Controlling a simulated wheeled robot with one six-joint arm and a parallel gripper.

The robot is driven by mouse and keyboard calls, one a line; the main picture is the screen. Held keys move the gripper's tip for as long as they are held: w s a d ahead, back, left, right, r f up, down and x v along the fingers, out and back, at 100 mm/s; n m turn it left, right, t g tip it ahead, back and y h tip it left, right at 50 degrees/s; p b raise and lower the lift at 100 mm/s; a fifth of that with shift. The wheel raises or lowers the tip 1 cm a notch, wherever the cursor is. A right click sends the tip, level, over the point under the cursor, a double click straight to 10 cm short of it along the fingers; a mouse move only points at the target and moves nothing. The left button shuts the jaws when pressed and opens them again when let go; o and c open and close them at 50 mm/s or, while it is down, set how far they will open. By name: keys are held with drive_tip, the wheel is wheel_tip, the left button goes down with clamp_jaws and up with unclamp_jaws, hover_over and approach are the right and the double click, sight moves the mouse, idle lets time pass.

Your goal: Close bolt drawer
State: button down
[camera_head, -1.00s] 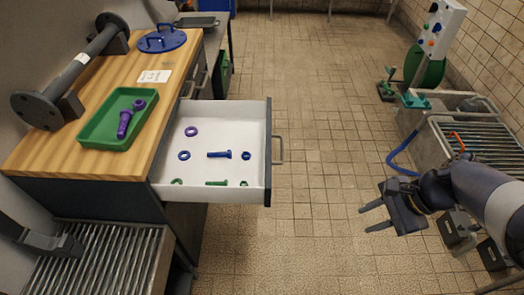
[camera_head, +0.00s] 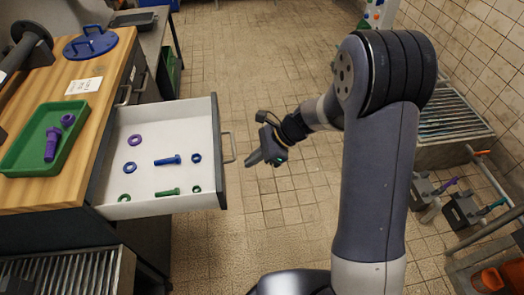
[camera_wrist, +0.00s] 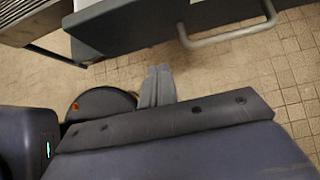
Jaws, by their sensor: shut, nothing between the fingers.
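The bolt drawer (camera_head: 160,193) is pulled out of the wood-topped bench in the head view, its dark front facing right. Inside lie blue and green bolts, a purple ring and several nuts or washers. Its bar handle (camera_head: 231,148) sits on the front; in the wrist view the handle (camera_wrist: 230,36) shows at the top, below the drawer front's edge. My gripper (camera_head: 252,161) is just right of the handle, apart from it. In the wrist view my gripper's fingers (camera_wrist: 157,82) are together and empty, with floor around them.
Tiled floor between is clear.

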drive_tip(key=s+a+f, duration=0.1)
drive_tip(key=a, duration=0.4)
drive_tip(key=shift+s+a+f, duration=0.2)
drive_tip(key=shift+a+f, duration=0.1)
drive_tip(key=shift+f, duration=0.1)
